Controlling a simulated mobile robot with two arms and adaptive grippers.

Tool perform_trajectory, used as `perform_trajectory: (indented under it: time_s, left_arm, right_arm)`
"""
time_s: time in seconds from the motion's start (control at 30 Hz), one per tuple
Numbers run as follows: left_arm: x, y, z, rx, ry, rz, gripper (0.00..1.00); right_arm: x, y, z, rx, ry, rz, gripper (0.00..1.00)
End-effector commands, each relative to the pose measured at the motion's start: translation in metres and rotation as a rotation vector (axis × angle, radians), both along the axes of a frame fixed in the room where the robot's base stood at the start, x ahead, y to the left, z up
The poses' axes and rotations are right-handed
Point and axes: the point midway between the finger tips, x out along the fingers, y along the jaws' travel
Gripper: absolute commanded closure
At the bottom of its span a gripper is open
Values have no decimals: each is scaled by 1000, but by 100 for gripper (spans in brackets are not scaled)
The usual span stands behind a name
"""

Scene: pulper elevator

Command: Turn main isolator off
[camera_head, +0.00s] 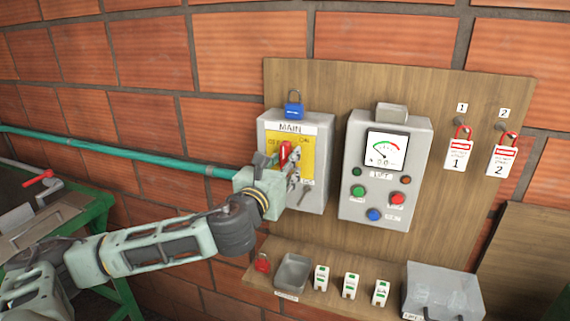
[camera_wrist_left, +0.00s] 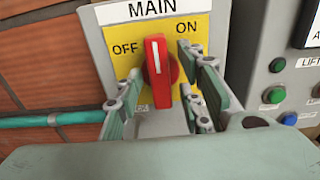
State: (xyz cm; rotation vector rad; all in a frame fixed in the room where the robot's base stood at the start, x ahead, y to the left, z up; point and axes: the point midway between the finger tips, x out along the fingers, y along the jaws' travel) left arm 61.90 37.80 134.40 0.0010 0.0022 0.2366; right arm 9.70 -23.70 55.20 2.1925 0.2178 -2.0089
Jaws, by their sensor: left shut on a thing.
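The main isolator (camera_head: 322,165) is a grey box with a yellow plate marked OFF at left and ON at right, on the wooden wall board. Its red knob (camera_head: 285,150) also shows large in the left wrist view (camera_wrist_left: 158,65). There its white line points almost straight up, between the two words. My left gripper (camera_head: 283,164) has a finger on each side of the knob and is shut on it. In the left wrist view the fingers (camera_wrist_left: 160,78) flank its lower part. My right gripper is not in view.
A blue padlock (camera_head: 294,110) sits on top of the isolator. A control box (camera_head: 423,150) with a dial and buttons is close at right. Tags 1 (camera_head: 458,155) and 2 (camera_head: 503,160) hang farther right.

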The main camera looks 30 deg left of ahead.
Motion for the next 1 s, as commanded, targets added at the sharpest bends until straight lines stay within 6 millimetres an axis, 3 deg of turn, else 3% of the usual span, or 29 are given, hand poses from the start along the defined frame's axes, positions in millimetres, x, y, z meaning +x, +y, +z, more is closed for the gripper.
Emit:
perform_trajectory:
  time_s: [0.33,0.7,1.0]
  left_arm:
    - [-1,0,0,-2,-1,-4,100]
    - [-1,0,0,-30,-7,-3,100]
    - [-1,0,-1,-199,-48,-2,100]
  right_arm:
    - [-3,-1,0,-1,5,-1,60]
    - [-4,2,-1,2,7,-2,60]
    - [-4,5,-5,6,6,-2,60]
